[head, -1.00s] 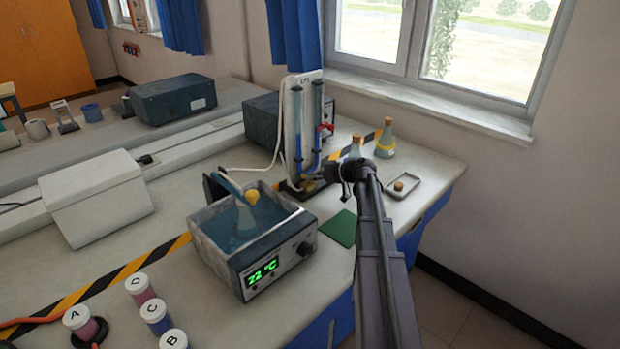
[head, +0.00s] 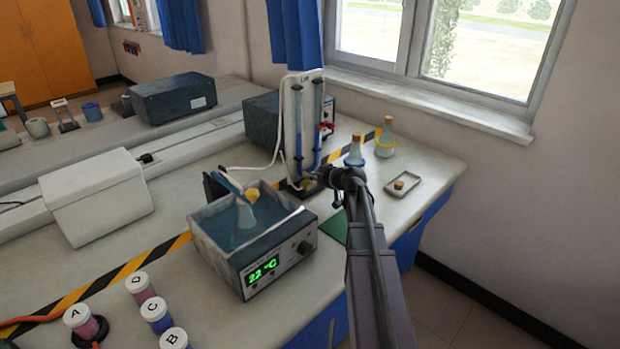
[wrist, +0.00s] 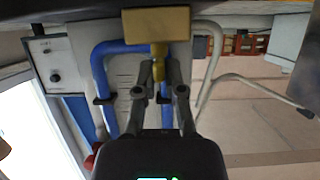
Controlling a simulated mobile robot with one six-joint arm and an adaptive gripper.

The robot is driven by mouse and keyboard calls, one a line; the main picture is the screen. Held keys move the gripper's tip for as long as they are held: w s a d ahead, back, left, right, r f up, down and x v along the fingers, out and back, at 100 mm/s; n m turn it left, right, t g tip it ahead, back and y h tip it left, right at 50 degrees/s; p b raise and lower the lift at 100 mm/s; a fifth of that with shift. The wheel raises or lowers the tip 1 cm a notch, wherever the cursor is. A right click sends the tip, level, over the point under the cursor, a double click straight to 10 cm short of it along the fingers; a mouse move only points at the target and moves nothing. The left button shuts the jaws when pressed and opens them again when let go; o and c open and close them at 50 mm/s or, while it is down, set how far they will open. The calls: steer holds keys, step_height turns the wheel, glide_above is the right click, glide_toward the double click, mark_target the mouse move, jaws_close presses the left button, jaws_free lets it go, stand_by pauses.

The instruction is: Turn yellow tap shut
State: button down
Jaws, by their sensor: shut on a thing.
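The yellow tap (wrist: 158,71) shows in the wrist view as a narrow stem below a brass-yellow block (wrist: 157,24). It sits low on the upright apparatus with two blue tubes (head: 298,110). My gripper (wrist: 160,82) is shut on the yellow tap, with a finger on either side of it. In the head view my gripper (head: 311,181) reaches the foot of the apparatus from the right. There the tap is small and largely hidden by my gripper, and I cannot tell its handle angle.
A red tap (head: 327,128) sits higher on the apparatus. A water bath (head: 213,232) is at front left. A green mat (head: 334,227) lies beside it.

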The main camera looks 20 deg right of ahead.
steer(key=shift+s+a, duration=0.1)
steer(key=shift+s, duration=0.05)
steer(key=c, duration=0.7)
jaws_free()
steer(key=shift+c, duration=0.2)
steer(key=shift+r, duration=0.15)
